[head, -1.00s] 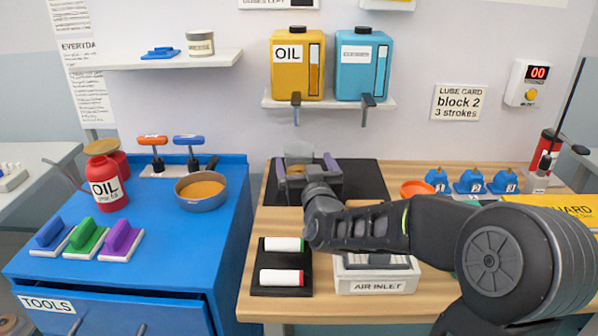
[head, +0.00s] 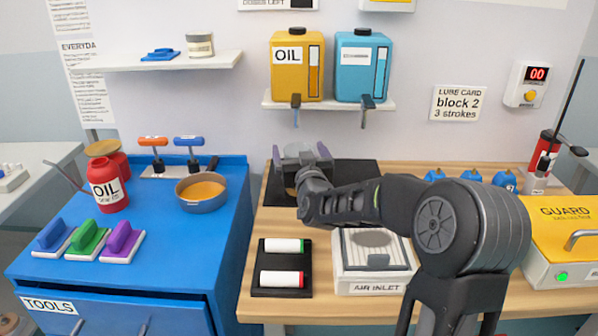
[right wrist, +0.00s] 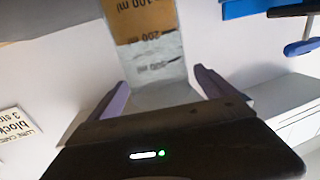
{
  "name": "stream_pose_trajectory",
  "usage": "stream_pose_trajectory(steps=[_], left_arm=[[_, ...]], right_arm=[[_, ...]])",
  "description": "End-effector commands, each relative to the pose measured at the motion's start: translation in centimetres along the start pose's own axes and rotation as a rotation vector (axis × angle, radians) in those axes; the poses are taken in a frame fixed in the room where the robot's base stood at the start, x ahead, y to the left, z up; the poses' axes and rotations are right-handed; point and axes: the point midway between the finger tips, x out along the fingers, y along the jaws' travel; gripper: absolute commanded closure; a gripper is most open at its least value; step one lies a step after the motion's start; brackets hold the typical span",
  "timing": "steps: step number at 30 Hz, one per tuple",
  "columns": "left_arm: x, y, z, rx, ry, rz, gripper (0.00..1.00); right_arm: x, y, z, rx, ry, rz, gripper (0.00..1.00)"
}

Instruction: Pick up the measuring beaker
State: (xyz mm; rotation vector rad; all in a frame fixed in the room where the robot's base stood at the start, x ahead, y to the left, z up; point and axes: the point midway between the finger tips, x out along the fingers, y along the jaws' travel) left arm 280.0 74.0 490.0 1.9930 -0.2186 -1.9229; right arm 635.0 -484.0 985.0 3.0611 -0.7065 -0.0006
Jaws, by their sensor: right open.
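The measuring beaker (right wrist: 150,50) is clear, with ml marks and amber liquid. It appears upside down in the right wrist view, with its upper clear part between my right gripper's fingers. My right gripper (head: 300,156) is open, its two purple fingers apart, over the dark mat (head: 355,178) at the back of the wooden bench. The fingers show on either side of the beaker in the right wrist view (right wrist: 162,92); I cannot tell whether they touch it. In the head view my gripper hides most of the beaker. My left gripper is not in view.
Yellow OIL (head: 297,65) and blue (head: 362,66) tanks with taps hang above the mat. The AIR INLET box (head: 372,287) and a black holder (head: 262,291) with two white rolls are in front. A blue tool cabinet (head: 190,245) stands left; a yellow guard (head: 562,225) right.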

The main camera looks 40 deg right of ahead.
Motion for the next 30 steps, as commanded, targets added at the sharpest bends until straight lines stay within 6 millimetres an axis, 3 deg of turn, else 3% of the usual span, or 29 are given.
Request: stream_pose_trajectory(steps=[16,30], left_arm=[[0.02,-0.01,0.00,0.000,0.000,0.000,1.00],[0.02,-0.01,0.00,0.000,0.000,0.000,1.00]], right_arm=[[-0.04,-0.02,0.00,0.000,0.000,0.000,0.06],[-0.05,-0.01,-0.01,0.000,0.000,0.000,0.44]])
